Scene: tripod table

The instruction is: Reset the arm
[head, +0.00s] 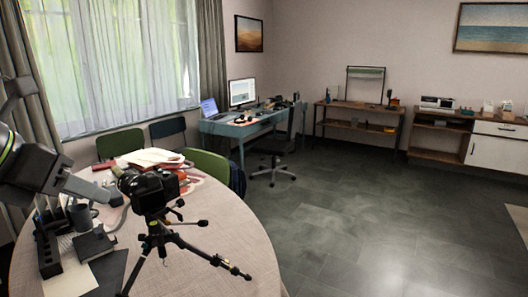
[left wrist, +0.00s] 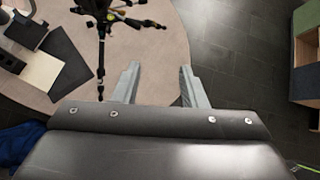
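My left arm enters the head view from the left, and its left gripper (head: 110,193) is above the round table (head: 225,235), close beside a black camera on a tripod (head: 152,190). In the left wrist view, the two grey fingers of the left gripper (left wrist: 158,68) are spread apart with nothing between them. The table's edge and the dark floor show behind them. The tripod (left wrist: 103,35) stands left of the fingers in that view. My right gripper is in neither view.
Papers (head: 150,158) lie on the table behind the camera. Dark blocks and a grey device (head: 93,243) sit at the table's left. Green chairs (head: 120,142) stand around it. A blue desk (head: 235,128) is further back. The floor (head: 370,230) to the right is clear.

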